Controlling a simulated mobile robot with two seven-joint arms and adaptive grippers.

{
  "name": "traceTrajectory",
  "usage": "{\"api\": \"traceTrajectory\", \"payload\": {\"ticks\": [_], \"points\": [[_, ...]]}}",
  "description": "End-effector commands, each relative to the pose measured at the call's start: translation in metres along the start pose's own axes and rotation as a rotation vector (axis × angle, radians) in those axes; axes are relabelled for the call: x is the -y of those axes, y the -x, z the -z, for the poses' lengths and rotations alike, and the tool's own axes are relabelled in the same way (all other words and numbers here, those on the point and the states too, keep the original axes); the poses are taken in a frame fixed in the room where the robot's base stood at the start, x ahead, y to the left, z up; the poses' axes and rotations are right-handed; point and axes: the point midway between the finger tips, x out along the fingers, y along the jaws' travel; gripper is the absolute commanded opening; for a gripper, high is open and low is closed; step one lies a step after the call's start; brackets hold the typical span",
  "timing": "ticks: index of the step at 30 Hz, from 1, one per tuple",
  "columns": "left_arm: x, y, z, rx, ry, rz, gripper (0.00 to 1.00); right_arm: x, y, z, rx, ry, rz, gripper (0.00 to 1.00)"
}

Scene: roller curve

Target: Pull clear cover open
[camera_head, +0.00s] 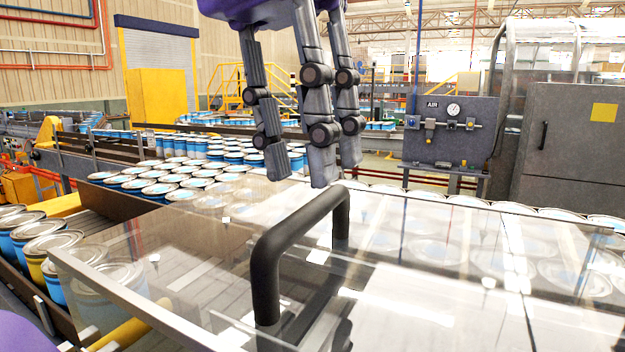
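The clear cover (185,248) is a flat transparent panel lying over the roller curve and cans, and it looks closed. A black bar handle (300,218) stands up from its near part, with two posts on the panel. My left gripper (306,168), with grey jointed fingers under a purple palm, hangs fingers-down at top centre. It appears just above and beyond the handle in the picture. Its fingers are spread and hold nothing, and I see no contact with the handle. My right gripper is not in view.
Blue-and-white cans (160,185) fill the conveyor behind, and more cans (45,245) stand at the left edge. Cans also show under the cover. A grey air panel (450,130) and a grey cabinet (570,150) stand at the back right. The space above the cover looks free.

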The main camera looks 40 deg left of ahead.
Motion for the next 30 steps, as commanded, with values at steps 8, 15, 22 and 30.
{"api": "traceTrajectory", "payload": {"ticks": [8,15,22,30], "points": [[0.000,-0.031,0.000,0.000,-0.001,0.001,0.32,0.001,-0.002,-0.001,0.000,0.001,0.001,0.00],[0.000,-0.034,0.000,0.000,0.000,0.001,0.32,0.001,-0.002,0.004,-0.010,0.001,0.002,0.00],[0.000,-0.034,0.000,0.000,0.000,0.001,0.10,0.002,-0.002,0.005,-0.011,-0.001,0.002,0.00],[0.000,-0.034,0.000,0.000,0.000,0.001,0.00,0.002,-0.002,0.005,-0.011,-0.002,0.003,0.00]]}}
